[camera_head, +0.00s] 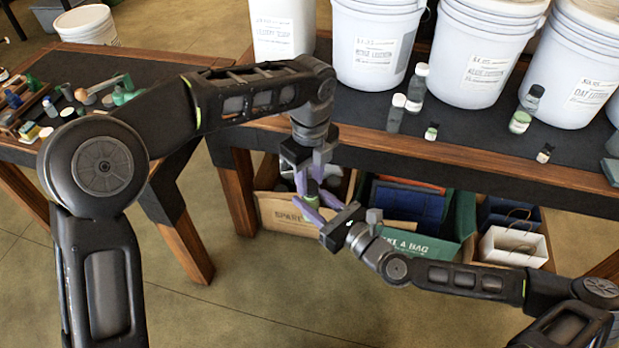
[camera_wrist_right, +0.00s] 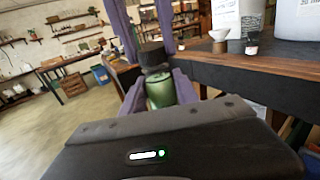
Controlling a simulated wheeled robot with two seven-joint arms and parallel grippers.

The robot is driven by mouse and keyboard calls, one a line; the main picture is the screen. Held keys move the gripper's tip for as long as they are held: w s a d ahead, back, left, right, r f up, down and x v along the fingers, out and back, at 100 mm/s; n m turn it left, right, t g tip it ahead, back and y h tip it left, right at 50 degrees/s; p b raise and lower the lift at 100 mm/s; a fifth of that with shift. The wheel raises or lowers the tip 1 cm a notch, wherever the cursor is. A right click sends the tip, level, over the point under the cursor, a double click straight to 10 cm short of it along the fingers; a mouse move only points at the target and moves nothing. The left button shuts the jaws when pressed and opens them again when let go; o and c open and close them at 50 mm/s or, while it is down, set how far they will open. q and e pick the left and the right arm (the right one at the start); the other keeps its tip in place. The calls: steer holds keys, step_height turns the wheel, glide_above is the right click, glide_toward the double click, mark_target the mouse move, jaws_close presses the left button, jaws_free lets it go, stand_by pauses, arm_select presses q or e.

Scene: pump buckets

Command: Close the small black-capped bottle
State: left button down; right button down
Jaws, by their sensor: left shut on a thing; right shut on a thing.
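The small green bottle (camera_wrist_right: 160,92) is between the purple fingers of my right gripper (camera_wrist_right: 158,98), which is shut on it, in front of the table edge. Its green body (camera_head: 312,188) also shows small in the head view. The black cap (camera_wrist_right: 152,56) is at the bottle's mouth, a little left of the bottle's middle. I cannot tell whether it is seated or just above. My left gripper (camera_head: 304,180) comes down from above, its purple fingers shut on the cap. My right gripper (camera_head: 319,208) reaches in from the right, below the left one.
The dark table (camera_head: 455,136) with a wooden edge holds white buckets (camera_head: 375,45) and several small bottles, including a green-labelled one (camera_head: 519,122). Crates with bags (camera_head: 408,205) stand underneath. A second table (camera_head: 150,72) with small items is at left. Floor in front is clear.

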arm_select(q)
steer(key=m, duration=0.5)
steer(key=shift+m, duration=0.3)
steer(key=m, duration=0.7)
steer(key=shift+d+m, duration=0.15)
steer(key=shift+m, duration=0.25)
steer(key=m, duration=0.3)
steer(key=shift+m, duration=0.4)
steer(key=c, duration=1.1)
jaws_free()
steer(key=shift+c, duration=0.2)
